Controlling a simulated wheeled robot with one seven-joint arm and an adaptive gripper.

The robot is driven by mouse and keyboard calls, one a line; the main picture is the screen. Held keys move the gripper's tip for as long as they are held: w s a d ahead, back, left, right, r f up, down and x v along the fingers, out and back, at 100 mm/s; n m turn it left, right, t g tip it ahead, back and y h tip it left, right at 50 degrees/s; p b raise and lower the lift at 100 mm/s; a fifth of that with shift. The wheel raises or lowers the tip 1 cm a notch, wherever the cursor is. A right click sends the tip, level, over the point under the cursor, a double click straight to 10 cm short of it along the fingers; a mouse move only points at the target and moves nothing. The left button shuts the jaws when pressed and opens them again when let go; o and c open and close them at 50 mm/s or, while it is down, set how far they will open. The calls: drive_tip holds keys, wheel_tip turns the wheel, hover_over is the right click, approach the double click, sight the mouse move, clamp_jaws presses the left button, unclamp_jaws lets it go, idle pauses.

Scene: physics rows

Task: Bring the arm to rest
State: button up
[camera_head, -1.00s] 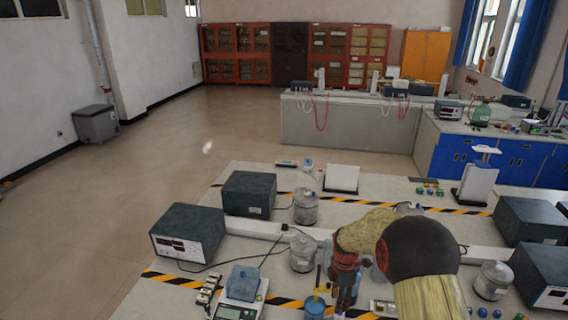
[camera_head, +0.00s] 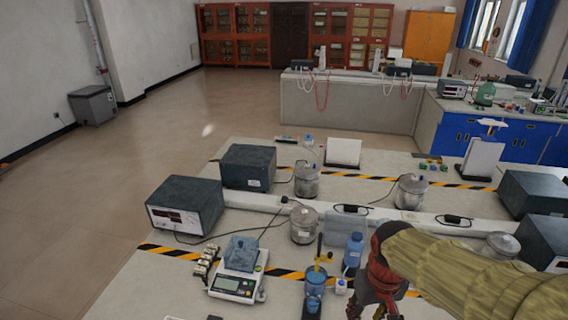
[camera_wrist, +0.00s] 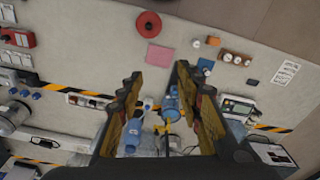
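My gripper (camera_head: 376,306) hangs over the near bench at the bottom of the head view, with my arm reaching in from the lower right. In the wrist view my gripper (camera_wrist: 158,76) has its two fingers spread wide with nothing held between them. A blue beaker (camera_head: 314,284) with a yellow-handled tool stands on the bench left of the gripper. A blue bottle (camera_head: 353,250) stands just behind it. The beaker also shows between the fingers in the wrist view (camera_wrist: 171,104), farther off on the bench. The fingertips are partly hidden in the head view.
A balance (camera_head: 234,286) with a blue block on it stands left on the bench (camera_head: 150,284). Power units (camera_head: 186,205) and metal calorimeters (camera_head: 304,224) stand behind. In the wrist view a red disc (camera_wrist: 148,25) and a pink pad (camera_wrist: 159,55) lie on bare bench.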

drive_tip(key=s+m+t+b, duration=0.1)
drive_tip(key=s+t+b, duration=0.3)
drive_tip(key=s+b, duration=0.5)
drive_tip(key=shift+r+t+b, duration=0.15)
drive_tip(key=shift+t+b, duration=0.15)
